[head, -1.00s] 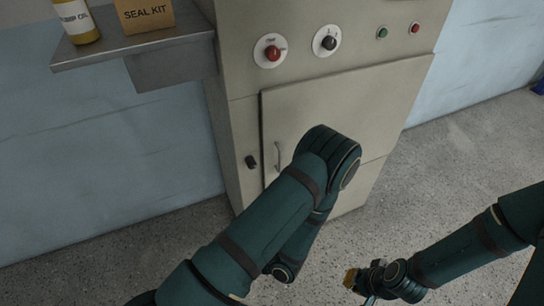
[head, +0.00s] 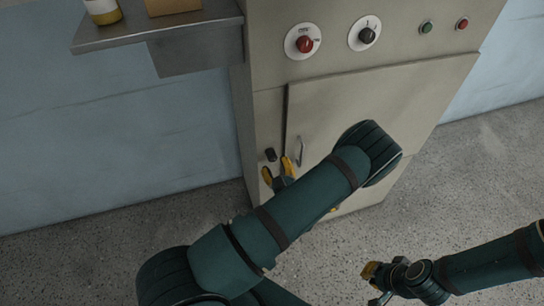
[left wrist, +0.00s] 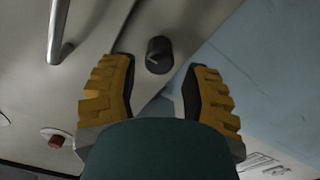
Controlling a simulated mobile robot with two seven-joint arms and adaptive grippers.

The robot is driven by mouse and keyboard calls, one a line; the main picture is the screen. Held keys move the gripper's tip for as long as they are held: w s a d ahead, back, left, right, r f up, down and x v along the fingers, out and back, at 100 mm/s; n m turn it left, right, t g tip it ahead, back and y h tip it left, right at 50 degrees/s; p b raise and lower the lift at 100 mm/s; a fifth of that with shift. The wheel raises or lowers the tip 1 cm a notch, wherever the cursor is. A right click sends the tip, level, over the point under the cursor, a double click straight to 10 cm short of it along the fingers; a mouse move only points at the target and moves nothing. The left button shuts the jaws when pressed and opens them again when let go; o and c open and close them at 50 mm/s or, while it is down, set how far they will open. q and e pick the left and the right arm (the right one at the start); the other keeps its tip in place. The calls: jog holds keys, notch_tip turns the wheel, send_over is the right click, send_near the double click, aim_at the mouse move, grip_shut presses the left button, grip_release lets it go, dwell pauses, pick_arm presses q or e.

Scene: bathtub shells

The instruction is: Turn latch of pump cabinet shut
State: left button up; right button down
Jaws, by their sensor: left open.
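The pump cabinet (head: 265,110) is beige, with a door (head: 360,105) that has a dark gap along its left edge. The latch (head: 270,154) is a small dark knob on the frame left of the door. My left gripper (head: 278,169) is open just below the latch in the head view. In the left wrist view the latch (left wrist: 159,55) lies between the open yellow fingertips (left wrist: 158,68), with space on both sides, and shows a pale mark. I cannot tell whether the fingers reach around it. My right gripper (head: 372,284) hangs low, away from the cabinet, its opening unclear.
A metal door handle (head: 299,151) is just right of the latch. Red (head: 304,44) and black (head: 368,36) knobs sit above the door. A grey shelf (head: 160,37) holding a bottle and box juts out at upper left. Floor is clear.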

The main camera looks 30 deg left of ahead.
aim_at(273, 160)
pick_arm(q)
jog(key=x, duration=0.4)
jog(key=shift+w+a, duration=0.3)
grip_shut()
